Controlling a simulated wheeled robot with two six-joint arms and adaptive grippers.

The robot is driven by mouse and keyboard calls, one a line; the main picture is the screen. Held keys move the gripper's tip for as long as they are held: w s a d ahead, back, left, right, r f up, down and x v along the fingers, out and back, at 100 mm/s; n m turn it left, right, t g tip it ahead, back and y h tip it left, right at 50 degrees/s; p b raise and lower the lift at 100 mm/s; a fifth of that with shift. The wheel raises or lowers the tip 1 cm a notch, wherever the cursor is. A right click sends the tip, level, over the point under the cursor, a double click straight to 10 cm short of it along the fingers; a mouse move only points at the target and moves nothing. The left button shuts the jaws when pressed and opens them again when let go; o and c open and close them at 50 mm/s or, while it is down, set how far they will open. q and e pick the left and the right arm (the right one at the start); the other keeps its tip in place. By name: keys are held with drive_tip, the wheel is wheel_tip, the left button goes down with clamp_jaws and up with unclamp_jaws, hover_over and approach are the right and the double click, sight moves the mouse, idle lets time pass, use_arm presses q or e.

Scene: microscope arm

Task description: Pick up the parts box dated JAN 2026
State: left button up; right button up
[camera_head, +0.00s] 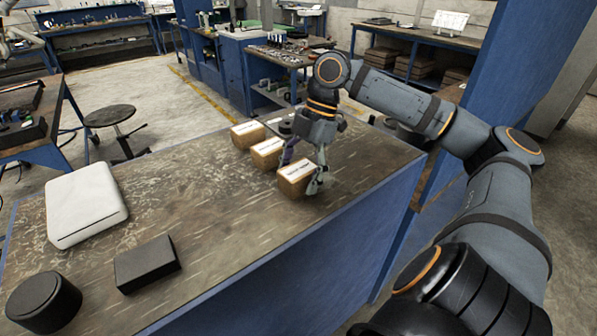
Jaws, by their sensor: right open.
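Three small cardboard parts boxes with white labels stand in a row on the workbench (200,215): a far one (246,137), a middle one (266,155) and a near one (293,183). The label print is too small to read, so I cannot tell which is dated JAN 2026. My right gripper (303,170) points down at the near box, open. One finger shows at the box's right side and the other behind it, by the middle box. I cannot tell whether the fingers touch the box. My left gripper is not in view.
A white flat case (86,203), a black block (147,263) and a black cylinder (44,303) stand on the bench's left part. A dark round object (285,128) sits behind the boxes. The bench's middle is clear. A blue pillar (520,80) rises behind my right arm.

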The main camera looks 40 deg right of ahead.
sight(299, 169)
drive_tip(key=c, duration=1.6)
drive_tip(key=shift+o, duration=0.2)
wheel_tip(299, 169, up, 9)
drive_tip(key=p, duration=0.8)
drive_tip(key=shift+r, duration=0.55)
